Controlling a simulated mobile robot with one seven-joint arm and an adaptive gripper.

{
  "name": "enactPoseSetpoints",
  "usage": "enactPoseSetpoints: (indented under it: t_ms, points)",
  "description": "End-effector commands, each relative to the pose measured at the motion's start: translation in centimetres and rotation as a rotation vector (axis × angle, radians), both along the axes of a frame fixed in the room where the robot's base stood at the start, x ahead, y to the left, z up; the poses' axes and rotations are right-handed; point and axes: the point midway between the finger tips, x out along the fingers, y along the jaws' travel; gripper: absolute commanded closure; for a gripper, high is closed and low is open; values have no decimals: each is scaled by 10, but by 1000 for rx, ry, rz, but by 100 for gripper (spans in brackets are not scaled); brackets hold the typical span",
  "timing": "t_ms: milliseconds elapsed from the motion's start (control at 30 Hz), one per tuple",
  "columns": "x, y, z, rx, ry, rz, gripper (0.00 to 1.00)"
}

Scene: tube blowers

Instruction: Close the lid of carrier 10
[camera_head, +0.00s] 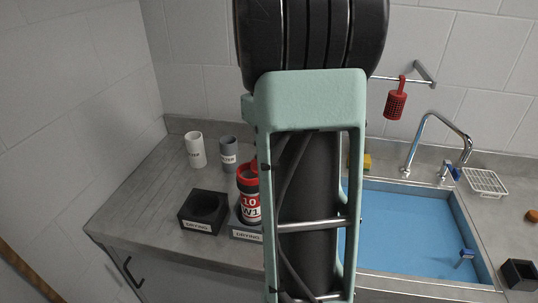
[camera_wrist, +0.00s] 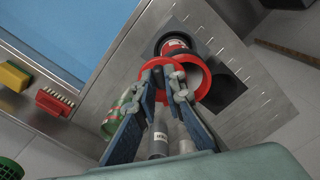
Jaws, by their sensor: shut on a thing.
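In the wrist view the carrier's labelled body (camera_wrist: 174,46) shows above a red ring-shaped lid (camera_wrist: 157,64) and a second red ring (camera_wrist: 204,84). My gripper (camera_wrist: 168,85) has its fingertips closed at the red lid, beside the carrier's top. The fingertips hide part of the red parts, so I cannot tell how far the lid is tilted. My gripper is hidden in the head view.
An empty DRYING block (camera_head: 203,211) stands left of the carrier. A white tube (camera_head: 194,150) and a grey tube (camera_head: 229,153) stand behind. The blue sink (camera_head: 405,235) is at right. A yellow sponge (camera_wrist: 14,76) and a brush (camera_wrist: 55,101) lie beyond the sink edge.

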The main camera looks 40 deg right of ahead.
Motion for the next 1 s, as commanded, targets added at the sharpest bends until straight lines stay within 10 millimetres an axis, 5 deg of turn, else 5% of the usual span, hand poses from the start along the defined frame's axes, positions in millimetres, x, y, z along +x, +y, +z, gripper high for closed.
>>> enactPoseSetpoints:
  t_ms: [1000]
  points:
    - [13,38,1,0,1,-849,100]
